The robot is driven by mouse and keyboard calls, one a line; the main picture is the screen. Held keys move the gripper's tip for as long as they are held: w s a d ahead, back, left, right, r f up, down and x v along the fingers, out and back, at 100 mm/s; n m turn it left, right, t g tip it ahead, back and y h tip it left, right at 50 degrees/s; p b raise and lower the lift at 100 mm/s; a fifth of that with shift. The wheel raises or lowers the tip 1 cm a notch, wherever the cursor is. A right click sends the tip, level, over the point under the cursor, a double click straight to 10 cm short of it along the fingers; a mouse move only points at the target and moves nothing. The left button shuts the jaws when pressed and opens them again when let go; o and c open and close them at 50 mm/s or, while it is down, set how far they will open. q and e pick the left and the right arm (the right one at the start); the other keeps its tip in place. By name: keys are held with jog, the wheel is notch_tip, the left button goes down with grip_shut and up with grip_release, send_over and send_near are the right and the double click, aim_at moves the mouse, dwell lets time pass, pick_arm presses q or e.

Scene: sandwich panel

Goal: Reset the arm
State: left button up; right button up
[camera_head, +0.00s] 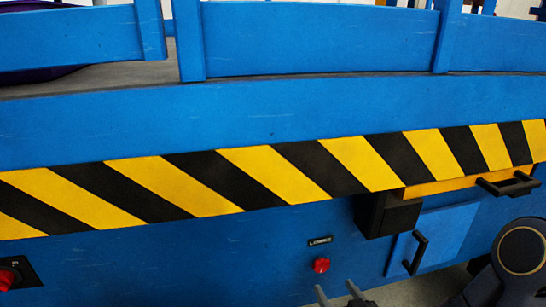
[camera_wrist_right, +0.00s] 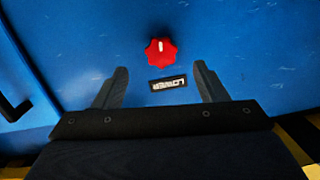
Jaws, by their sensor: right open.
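My right gripper (camera_head: 338,292) shows at the bottom of the head view, just below a red knob (camera_head: 321,265) on the blue panel (camera_head: 200,262). In the right wrist view its two fingers (camera_wrist_right: 161,72) stand wide apart with nothing between them. The red knob (camera_wrist_right: 160,51) there lies ahead of the fingertips, with the label "LOWER" (camera_wrist_right: 168,83) beside it. The fingers do not appear to touch the knob. My right arm (camera_head: 515,260) comes in from the lower right. My left gripper is not in view.
A black and yellow striped band (camera_head: 240,180) crosses the blue machine. A black box (camera_head: 388,213), a small blue door with a black handle (camera_head: 416,252) and another black handle (camera_head: 510,183) stick out at the right. Another red knob (camera_head: 8,278) sits at the far left.

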jog(key=s+d+r+m+g+h+p, duration=0.1)
jog(key=s+d+r+g+h+p, duration=0.1)
jog(key=s+d+r+g, duration=0.35)
jog(key=s+a+r+m+g+y+p, duration=0.1)
jog(key=s+r+g, duration=0.2)
jog(key=s, duration=0.5)
jog(key=s+a+r+m+g+y+p, duration=0.15)
jog(key=s+r, duration=0.25)
jog(key=s, duration=0.4)
notch_tip(320, 180, up, 36)
jog(key=d+p, duration=0.1)
jog(key=p, duration=3.5)
jog(key=shift+w+n+g+p, duration=0.3)
jog(key=shift+w+n+p, duration=0.05)
